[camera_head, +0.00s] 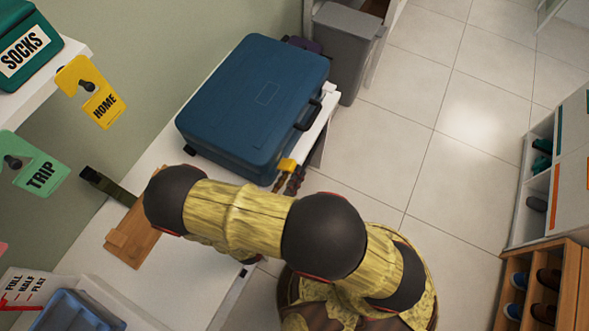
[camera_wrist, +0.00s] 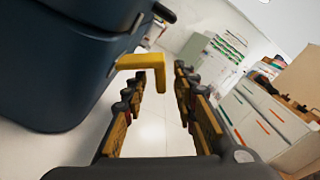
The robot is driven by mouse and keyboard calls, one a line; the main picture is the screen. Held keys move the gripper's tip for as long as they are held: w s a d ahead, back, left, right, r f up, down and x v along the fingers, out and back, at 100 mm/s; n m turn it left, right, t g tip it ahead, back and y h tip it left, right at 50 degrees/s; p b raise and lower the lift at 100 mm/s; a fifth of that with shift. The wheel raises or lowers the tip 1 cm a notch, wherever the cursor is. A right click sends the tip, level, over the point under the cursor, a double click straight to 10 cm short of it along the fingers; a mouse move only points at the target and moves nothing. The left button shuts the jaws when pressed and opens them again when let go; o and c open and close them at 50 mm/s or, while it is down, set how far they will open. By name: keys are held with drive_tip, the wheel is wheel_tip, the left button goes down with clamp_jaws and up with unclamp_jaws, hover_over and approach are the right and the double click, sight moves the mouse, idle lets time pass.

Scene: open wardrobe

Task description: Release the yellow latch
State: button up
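A closed blue suitcase (camera_head: 255,105) lies on a white bench, with its handle on the right side. The yellow latch (camera_head: 287,165) sticks out at the suitcase's near right corner. My gripper (camera_head: 291,183) is just below the latch in the head view, partly hidden by my arm. In the wrist view the suitcase (camera_wrist: 60,70) fills the left side. The latch (camera_wrist: 142,63) reaches out from it and bends down. Its bent end appears between the tips of my open gripper (camera_wrist: 160,80). I cannot tell whether a finger touches it.
The white bench (camera_head: 185,285) carries a wooden board (camera_head: 130,240) and a dark strap (camera_head: 105,185). A grey bin (camera_head: 343,50) stands behind the suitcase. Yellow HOME (camera_head: 97,95) and green TRIP (camera_head: 35,165) tags hang at left. Tiled floor lies open to the right, before shoe shelves (camera_head: 545,285).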

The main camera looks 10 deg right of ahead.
drive_tip(key=v, duration=1)
idle(0.4)
